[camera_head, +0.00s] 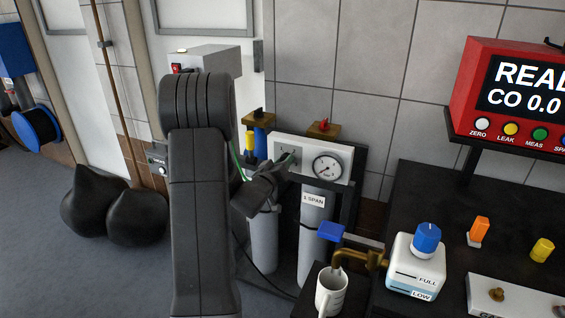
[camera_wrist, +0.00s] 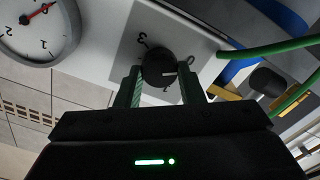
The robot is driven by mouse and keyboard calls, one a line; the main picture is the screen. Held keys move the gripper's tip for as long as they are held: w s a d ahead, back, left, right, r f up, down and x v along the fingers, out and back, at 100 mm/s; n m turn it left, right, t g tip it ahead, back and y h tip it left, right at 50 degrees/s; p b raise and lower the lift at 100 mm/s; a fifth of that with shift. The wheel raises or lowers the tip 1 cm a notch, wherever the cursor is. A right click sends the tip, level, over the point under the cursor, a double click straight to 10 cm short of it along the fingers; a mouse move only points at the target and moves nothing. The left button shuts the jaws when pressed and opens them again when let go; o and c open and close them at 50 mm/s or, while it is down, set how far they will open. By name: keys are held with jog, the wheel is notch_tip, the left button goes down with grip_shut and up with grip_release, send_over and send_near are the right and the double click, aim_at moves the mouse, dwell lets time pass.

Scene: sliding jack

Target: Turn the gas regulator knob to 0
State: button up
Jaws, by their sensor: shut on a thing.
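The black regulator knob (camera_wrist: 159,67) sits on a grey square dial plate (camera_wrist: 150,30) on the white panel. A 3 is readable at the upper left of the knob and a 0 at its right. The knob's white mark points right, close to the 0 and slightly below it; the exact setting is hard to tell. My gripper (camera_wrist: 161,86) has its green fingers on either side of the knob and is shut on it. In the head view my gripper (camera_head: 285,165) reaches the panel's left part and mostly hides the knob.
A round gauge (camera_head: 327,168) with a red needle is right of the knob. Cylinders (camera_head: 312,235) stand below the panel (camera_head: 340,153). A green hose (camera_wrist: 265,48) passes close to my right finger.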

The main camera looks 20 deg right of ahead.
jog(key=shift+f, duration=0.15)
jog(key=o, duration=1)
jog(key=shift+s+a, duration=0.1)
jog(key=v, duration=1.3)
jog(key=shift+s+a, duration=0.2)
jog(key=shift+s, duration=0.05)
jog(key=x, duration=1.4)
jog(key=shift+a, duration=0.1)
jog(key=shift+a, duration=0.1)
